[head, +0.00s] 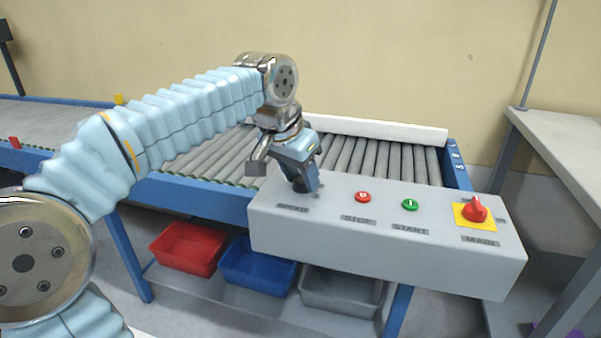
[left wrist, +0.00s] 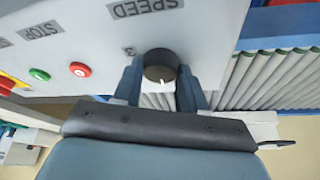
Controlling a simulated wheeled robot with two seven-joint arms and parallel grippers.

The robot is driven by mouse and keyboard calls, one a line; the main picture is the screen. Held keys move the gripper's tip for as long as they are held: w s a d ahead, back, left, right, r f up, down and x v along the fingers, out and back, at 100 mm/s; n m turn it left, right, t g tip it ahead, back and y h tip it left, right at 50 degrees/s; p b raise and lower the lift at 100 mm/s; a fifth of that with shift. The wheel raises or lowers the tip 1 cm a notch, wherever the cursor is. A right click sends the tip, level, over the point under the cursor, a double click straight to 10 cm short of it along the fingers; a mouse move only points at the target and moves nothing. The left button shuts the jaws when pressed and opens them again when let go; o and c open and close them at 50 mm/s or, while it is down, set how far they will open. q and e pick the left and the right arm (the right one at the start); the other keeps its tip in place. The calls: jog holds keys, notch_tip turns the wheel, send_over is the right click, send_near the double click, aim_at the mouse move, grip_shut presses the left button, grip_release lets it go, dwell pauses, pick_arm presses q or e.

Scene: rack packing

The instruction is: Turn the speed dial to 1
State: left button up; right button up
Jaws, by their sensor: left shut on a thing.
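The speed dial (left wrist: 160,66) is a round black knob with a white pointer mark, below the SPEED label (left wrist: 146,7) in the left wrist view. My left gripper (left wrist: 160,85) is shut on the dial, with one finger on each side of it. In the head view my left gripper (head: 302,183) reaches down onto the left end of the grey control box (head: 380,246) and hides most of the dial. A number by the dial, which looks like 3, shows in the left wrist view; the other numbers are hidden or unclear. My right gripper is not in view.
On the box are a red stop button (head: 363,197), a green start button (head: 409,204) and a red main switch (head: 475,209) on a yellow plate. The roller conveyor (head: 362,157) runs behind. Red (head: 188,249), blue (head: 257,268) and grey (head: 342,292) bins sit below.

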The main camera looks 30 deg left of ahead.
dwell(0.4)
pick_arm(q)
jog(key=o, duration=1)
jog(key=v, duration=1.4)
jog(key=shift+f, duration=0.1)
